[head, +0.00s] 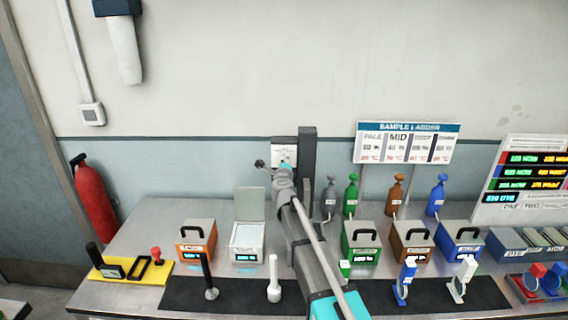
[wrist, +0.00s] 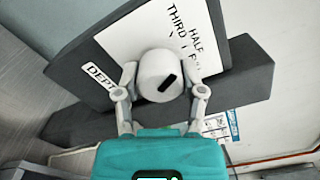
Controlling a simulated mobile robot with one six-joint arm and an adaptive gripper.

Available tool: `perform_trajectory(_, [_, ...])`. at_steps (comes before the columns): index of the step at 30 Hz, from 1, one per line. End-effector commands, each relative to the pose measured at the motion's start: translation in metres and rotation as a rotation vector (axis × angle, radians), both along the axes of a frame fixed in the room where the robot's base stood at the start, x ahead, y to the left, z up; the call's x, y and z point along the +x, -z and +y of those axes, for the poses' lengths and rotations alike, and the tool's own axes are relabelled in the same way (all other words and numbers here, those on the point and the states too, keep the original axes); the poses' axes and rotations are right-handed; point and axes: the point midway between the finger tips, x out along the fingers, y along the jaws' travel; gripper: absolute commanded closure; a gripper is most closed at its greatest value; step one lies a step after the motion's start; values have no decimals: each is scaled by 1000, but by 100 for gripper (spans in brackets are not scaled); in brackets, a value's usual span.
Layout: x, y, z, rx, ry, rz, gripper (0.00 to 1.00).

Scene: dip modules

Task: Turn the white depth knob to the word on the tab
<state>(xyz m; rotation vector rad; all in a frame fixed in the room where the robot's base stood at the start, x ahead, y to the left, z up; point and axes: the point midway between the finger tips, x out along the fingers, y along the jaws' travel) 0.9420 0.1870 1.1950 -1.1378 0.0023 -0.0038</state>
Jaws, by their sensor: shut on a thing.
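The white depth knob (wrist: 152,66) sits on a white plate (wrist: 150,32) lettered THIRD, HALF and a third, partly hidden word; a label reads DEPT, its end covered. The knob carries a short black mark, slanting from lower left to upper right. My gripper (wrist: 161,79) is shut on the knob, one grey finger on each side. In the head view my gripper (head: 283,166) is at the small plate (head: 284,146) beside a dark upright column (head: 307,150); the knob is hidden there. I cannot tell which thing is the tab.
A black-ended lever (head: 260,163) juts left of the plate. Coloured bottles (head: 352,195) stand to the right. Boxes with handles (head: 197,240) and a black mat (head: 240,294) with upright tools lie on the bench.

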Motion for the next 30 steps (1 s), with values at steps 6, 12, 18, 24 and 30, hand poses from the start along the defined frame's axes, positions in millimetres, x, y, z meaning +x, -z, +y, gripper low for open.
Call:
perform_trajectory(6, [1,0,0,-124,-1,0,95])
perform_trajectory(12, [1,0,0,-176,-1,0,95])
perform_trajectory(18, [1,0,0,-189,-1,0,95])
perform_trajectory(24, [0,0,0,-189,-1,0,95])
perform_trajectory(30, [0,0,0,-188,0,1,16])
